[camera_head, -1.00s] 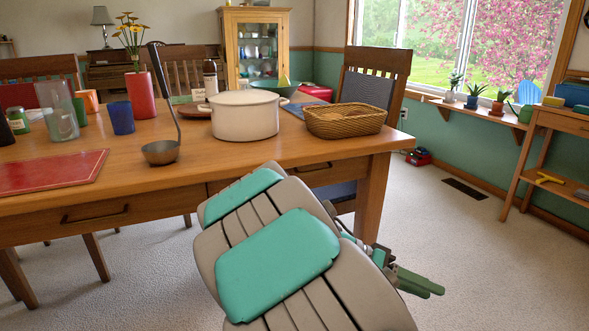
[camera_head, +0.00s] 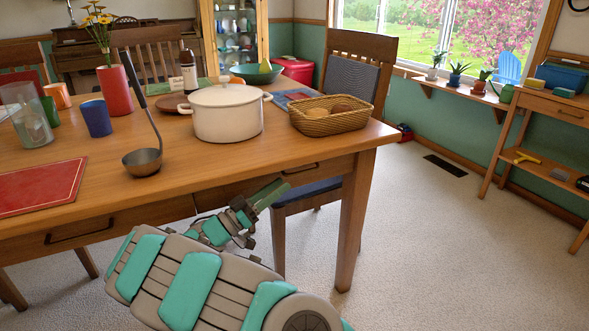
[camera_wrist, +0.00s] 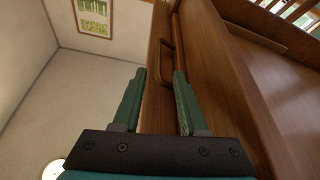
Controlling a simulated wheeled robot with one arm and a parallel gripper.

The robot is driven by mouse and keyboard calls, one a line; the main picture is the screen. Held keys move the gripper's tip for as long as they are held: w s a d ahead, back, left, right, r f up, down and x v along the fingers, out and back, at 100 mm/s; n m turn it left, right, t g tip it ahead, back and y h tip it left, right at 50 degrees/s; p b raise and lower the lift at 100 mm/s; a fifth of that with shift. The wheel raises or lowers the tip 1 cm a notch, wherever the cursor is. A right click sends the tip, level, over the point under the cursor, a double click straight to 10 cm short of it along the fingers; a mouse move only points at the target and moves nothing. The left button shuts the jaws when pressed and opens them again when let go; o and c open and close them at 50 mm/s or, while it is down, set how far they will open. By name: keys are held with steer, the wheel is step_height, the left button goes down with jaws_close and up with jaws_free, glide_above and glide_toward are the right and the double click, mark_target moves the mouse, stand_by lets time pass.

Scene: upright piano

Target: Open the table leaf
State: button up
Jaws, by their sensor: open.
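The wooden table (camera_head: 225,160) stands in front of me, with panel fronts under its top. One front with a dark handle (camera_head: 87,229) is at the left. Another front (camera_head: 325,174) with a dark handle (camera_head: 301,168) is at the right, and both look closed. My gripper (camera_head: 275,190) is open and empty just below and left of the right handle. In the wrist view, the two green fingers (camera_wrist: 157,74) point along the wooden front, with a handle (camera_wrist: 164,62) ahead between their tips. I cannot tell whether they touch it.
The tabletop holds a white pot (camera_head: 227,117), a wicker basket (camera_head: 330,122), a ladle (camera_head: 143,162), a red mat (camera_head: 40,187) and several cups. A chair (camera_head: 358,75) stands behind the right end. A side shelf (camera_head: 545,106) is far right. Carpet (camera_head: 430,240) is clear to the right.

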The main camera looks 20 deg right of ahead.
mark_target(299, 173)
steer(key=p+x, duration=0.1)
steer(key=x, duration=0.6)
steer(key=shift+s+d, duration=0.1)
jaws_close()
stand_by(1.3)
